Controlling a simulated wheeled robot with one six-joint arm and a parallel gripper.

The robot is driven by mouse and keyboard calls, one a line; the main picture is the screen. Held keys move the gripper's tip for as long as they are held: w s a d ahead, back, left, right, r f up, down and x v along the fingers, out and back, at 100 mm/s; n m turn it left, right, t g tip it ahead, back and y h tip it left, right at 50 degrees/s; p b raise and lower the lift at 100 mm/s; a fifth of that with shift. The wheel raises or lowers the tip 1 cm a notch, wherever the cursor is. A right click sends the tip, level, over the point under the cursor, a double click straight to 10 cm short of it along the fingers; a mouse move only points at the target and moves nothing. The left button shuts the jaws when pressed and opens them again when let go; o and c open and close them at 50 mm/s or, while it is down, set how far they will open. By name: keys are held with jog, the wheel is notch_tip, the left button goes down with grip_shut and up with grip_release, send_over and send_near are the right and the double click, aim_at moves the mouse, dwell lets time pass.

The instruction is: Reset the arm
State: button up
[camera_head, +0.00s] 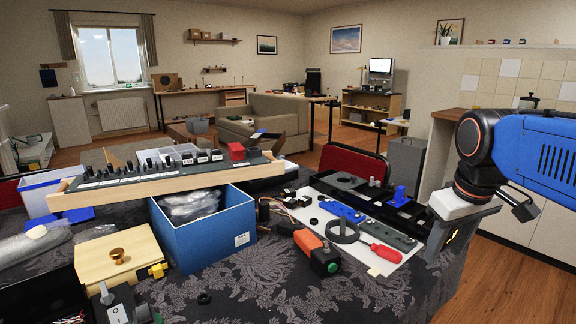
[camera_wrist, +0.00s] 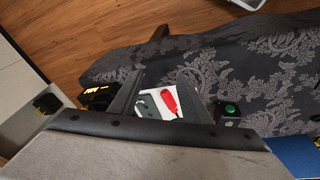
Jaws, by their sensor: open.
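My blue arm (camera_head: 540,155) reaches in from the right of the head view. My gripper (camera_head: 440,250) points down beside the table's right edge, in front of the kitchen cabinets. In the wrist view its two dark fingers stand apart, and the gripper (camera_wrist: 160,90) is open with nothing held between them. Through the gap show a white sheet (camera_wrist: 150,104) and a red-handled tool (camera_wrist: 168,99), which lie on the table beyond the fingers. The fingertips are hard to make out in the head view.
A red chair (camera_head: 355,164) stands behind. The wooden floor (camera_head: 525,290) at right is clear.

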jog(key=s+a+f+m+t, duration=0.1)
jog(key=s+a+f+m, duration=0.1)
jog(key=s+f, duration=0.8)
notch_tip(320, 180, down, 3)
jog(key=shift+a+r+m+t+y, duration=0.1)
jog(key=shift+a+m+t+y, duration=0.2)
jog(key=shift+a+t, duration=0.15)
